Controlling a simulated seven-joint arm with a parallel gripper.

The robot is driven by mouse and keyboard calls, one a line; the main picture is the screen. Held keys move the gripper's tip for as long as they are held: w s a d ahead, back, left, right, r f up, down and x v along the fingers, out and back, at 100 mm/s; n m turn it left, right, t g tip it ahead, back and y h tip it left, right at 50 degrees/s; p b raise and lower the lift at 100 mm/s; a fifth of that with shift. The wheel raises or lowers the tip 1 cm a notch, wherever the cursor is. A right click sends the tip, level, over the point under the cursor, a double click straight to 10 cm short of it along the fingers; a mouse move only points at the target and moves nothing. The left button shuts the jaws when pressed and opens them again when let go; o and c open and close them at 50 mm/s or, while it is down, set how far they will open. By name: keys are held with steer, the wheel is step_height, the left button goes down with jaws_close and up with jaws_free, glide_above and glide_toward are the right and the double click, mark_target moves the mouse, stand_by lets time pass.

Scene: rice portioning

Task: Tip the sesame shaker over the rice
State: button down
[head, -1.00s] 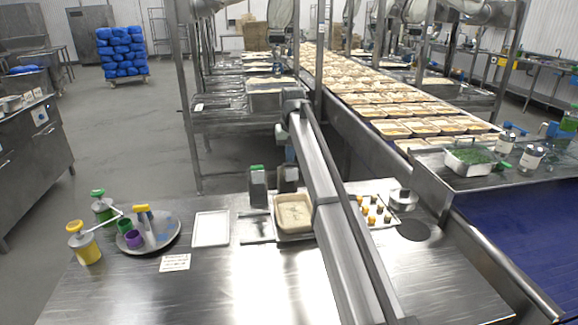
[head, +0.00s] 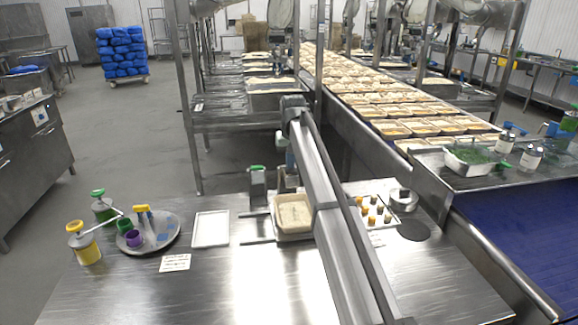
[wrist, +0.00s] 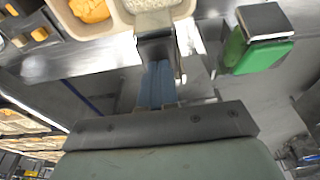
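The rice lies in a pale tray (head: 293,213) on the steel table, and the tray's edge shows at the top of the wrist view (wrist: 125,22). My gripper (head: 287,160) is just behind the tray. In the wrist view my gripper (wrist: 157,90) appears shut on a metal container with a blue part (wrist: 155,48), which seems to be the sesame shaker. Its metal end is close to the rice compartment; no clear tilt and no falling sesame are visible. A similar metal container with a green top (head: 258,182) stands to the left, and it shows in the wrist view (wrist: 258,52).
A white tray (head: 210,229) and a round plate with coloured cups (head: 170,240) lie to the left, by yellow-capped (head: 84,245) and green-capped (head: 102,208) pump bottles. A tray of small pieces (head: 374,212) lies to the right.

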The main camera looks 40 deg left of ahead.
steer(key=shift+s+d+f, duration=0.15)
steer(key=shift+f, duration=0.3)
steer(key=shift+s+d+f, duration=0.1)
steer(key=shift+s+f, duration=0.05)
steer(key=shift+f, duration=0.3)
steer(key=shift+s+d+f, duration=0.15)
steer(key=shift+d+f, duration=0.05)
steer(key=shift+f, duration=0.55)
stand_by(0.4)
steer(key=shift+w+a+r, duration=0.2)
steer(key=shift+r, duration=0.8)
steer(key=shift+w+a+r, duration=0.25)
steer(key=shift+r, duration=0.75)
steer(key=shift+w+a+r, duration=0.2)
steer(key=shift+r, duration=0.9)
step_height(320, 180, up, 6)
glide_above(291, 171)
steer(key=w+a, duration=0.2)
steer(key=shift+s+d+f, duration=0.1)
steer(key=shift+f, duration=1.45)
steer(key=shift+s+d+f, duration=0.1)
steer(key=shift+f, duration=1.4)
